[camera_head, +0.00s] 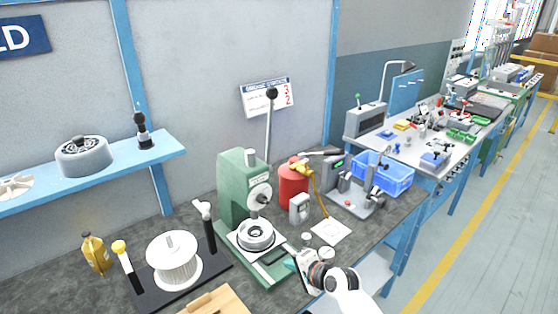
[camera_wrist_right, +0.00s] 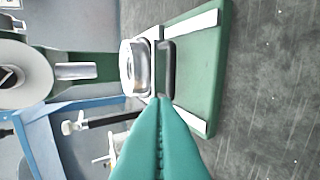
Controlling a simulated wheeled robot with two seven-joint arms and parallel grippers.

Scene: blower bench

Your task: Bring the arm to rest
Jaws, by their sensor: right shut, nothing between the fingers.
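My right gripper (camera_head: 293,264) is low over the bench, just right of the green press's base. In the right wrist view its two teal fingers (camera_wrist_right: 160,118) are pressed together with nothing between them. The green press (camera_head: 236,190) stands upright on the bench with a round metal part (camera_head: 256,234) on its base. The wrist view shows the press's green base (camera_wrist_right: 207,80) beyond the fingertips; I cannot tell whether they touch it. My left gripper is in neither view.
A blue shelf (camera_head: 60,194) runs along the wall. The floor at right is clear.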

